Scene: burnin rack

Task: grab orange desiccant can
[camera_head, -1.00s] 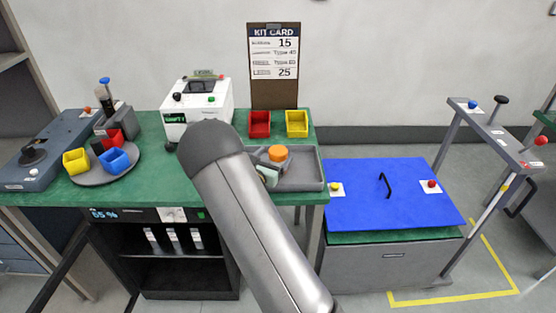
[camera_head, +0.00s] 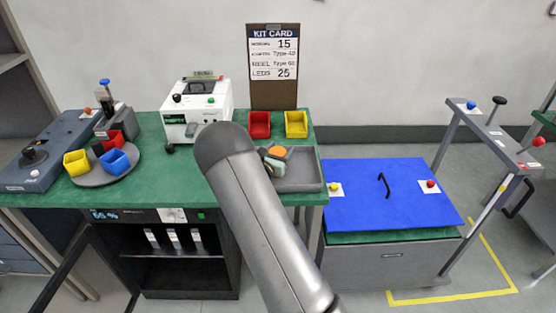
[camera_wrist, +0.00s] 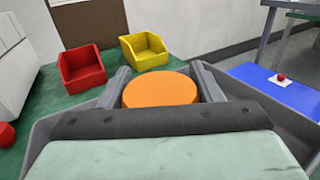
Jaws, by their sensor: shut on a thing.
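The orange desiccant can (camera_wrist: 160,90) shows its round orange top between the two fingers of my gripper (camera_wrist: 161,85) in the wrist view. My gripper is shut on it, with one finger on each side. In the head view the can (camera_head: 278,152) is at the grey tray (camera_head: 305,182) on the green bench, partly hidden by my gripper (camera_head: 274,160). The can's lower part is hidden, so I cannot tell whether it touches the tray floor.
A red bin (camera_head: 259,125) and a yellow bin (camera_head: 296,124) stand behind the tray. A white machine (camera_head: 196,108) stands to the left. A blue lid with a handle (camera_head: 390,194) lies to the right. A kit card board (camera_head: 274,66) stands at the back.

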